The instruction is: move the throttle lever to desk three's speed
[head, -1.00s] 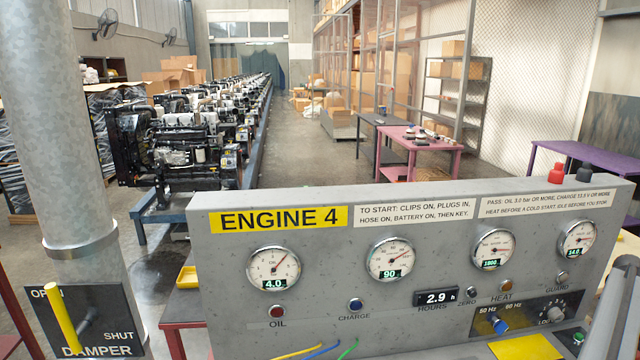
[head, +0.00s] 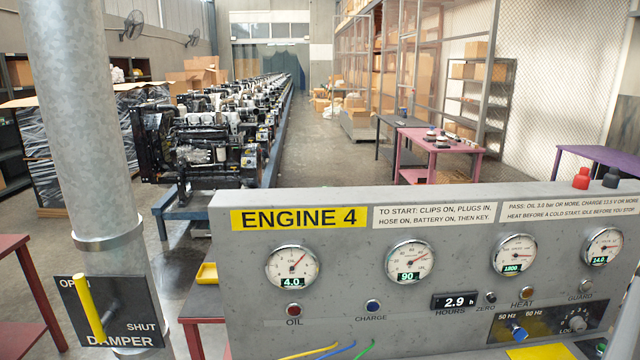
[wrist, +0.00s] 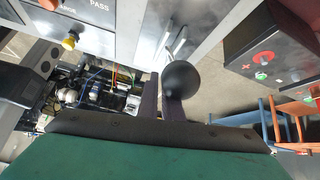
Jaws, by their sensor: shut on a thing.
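In the wrist view the throttle lever shows as a round black ball knob (wrist: 181,77) with bright metal rods behind it. My gripper (wrist: 164,88), with dark fingers, is shut on the lever at the knob; the exact contact is partly hidden by the knob. The lever and gripper are not seen in the head view. The grey engine 4 panel (head: 400,298) carries round gauges; the speed gauge (head: 514,255) reads about 1800. Other displays read 4.0 and 90. A blue knob (head: 519,332) sits by the 50 Hz and 60 Hz marks.
A row of engines (head: 205,150) runs back behind the panel. In the wrist view, a dark box with a red ring (wrist: 264,58) is at right.

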